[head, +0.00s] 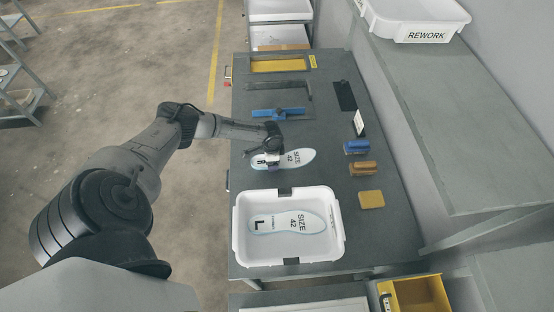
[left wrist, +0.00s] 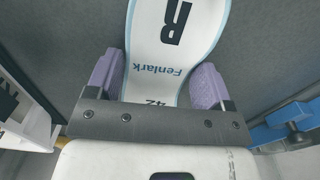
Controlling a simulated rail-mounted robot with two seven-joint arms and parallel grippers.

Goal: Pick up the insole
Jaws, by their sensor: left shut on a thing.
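A white insole with a pale blue edge, marked SIZE 42 (head: 297,158), is at the middle of the grey table, behind the white tray. In the left wrist view the insole (left wrist: 172,45) shows a large R and the word Fenlark. My left gripper (head: 265,160) is at its left part, with the purple fingers (left wrist: 156,84) on either side of its narrow waist, shut on it. I cannot tell whether it is clear of the table. A second insole (head: 270,223), marked L and SIZE 42, lies in the white tray (head: 239,247). My right gripper is not in view.
A blue tool (head: 278,113) lies behind the held insole. A blue-handled brush (head: 356,147), a wooden-handled brush (head: 362,168) and a yellow block (head: 371,199) are to the right. A REWORK bin (head: 415,25) stands on the right-hand shelf. A yellow-lined tray (head: 278,65) is at the back.

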